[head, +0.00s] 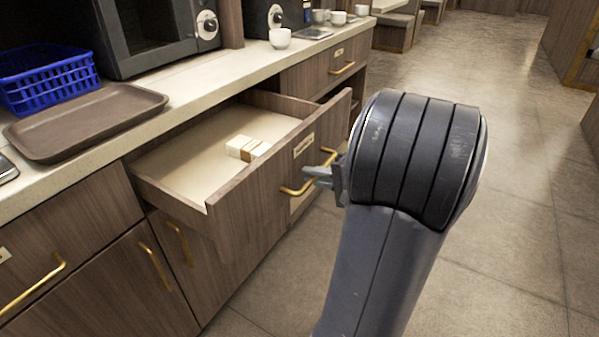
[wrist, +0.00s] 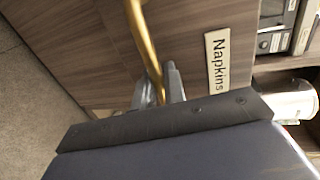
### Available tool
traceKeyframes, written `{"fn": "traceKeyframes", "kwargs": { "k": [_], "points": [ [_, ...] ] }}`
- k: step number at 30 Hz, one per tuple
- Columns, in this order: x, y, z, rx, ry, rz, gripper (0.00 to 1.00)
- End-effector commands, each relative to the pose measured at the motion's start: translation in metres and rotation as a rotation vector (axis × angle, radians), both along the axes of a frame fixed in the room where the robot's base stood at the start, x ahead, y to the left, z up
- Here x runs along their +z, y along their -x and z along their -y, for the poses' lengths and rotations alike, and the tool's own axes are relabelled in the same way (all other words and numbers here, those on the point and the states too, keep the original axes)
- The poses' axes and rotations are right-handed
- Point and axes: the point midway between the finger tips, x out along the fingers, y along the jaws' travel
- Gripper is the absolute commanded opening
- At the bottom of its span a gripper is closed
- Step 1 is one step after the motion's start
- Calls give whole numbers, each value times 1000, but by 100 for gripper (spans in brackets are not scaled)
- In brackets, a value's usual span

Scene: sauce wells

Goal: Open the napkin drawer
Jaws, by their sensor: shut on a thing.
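The napkin drawer (head: 250,182) is pulled well out from the counter in the head view. White napkins with a brown band (head: 247,148) lie inside it. In the wrist view its wooden front (wrist: 90,45) carries a label reading "Napkins" (wrist: 217,60). My gripper (head: 322,172) is shut on the drawer's brass handle (head: 296,191). In the wrist view the handle (wrist: 146,45) runs down between the fingers of my gripper (wrist: 160,85). Part of the handle is hidden by the fingers.
A brown tray (head: 85,145) and a blue basket (head: 50,82) stand on the counter (head: 190,92). A microwave (head: 150,35) and white cups (head: 280,38) stand farther back. Closed drawers with brass handles flank the open one. Tiled floor (head: 520,190) is clear at right.

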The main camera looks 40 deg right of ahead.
Motion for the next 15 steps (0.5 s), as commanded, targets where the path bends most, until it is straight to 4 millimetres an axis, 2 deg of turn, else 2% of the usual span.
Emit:
{"fn": "traceKeyframes", "kwargs": {
  "k": [5,15],
  "points": [
    [-1,8,2,2,-1,-1,0],
    [-1,8,2,3,-1,-1,0]
  ]
}}
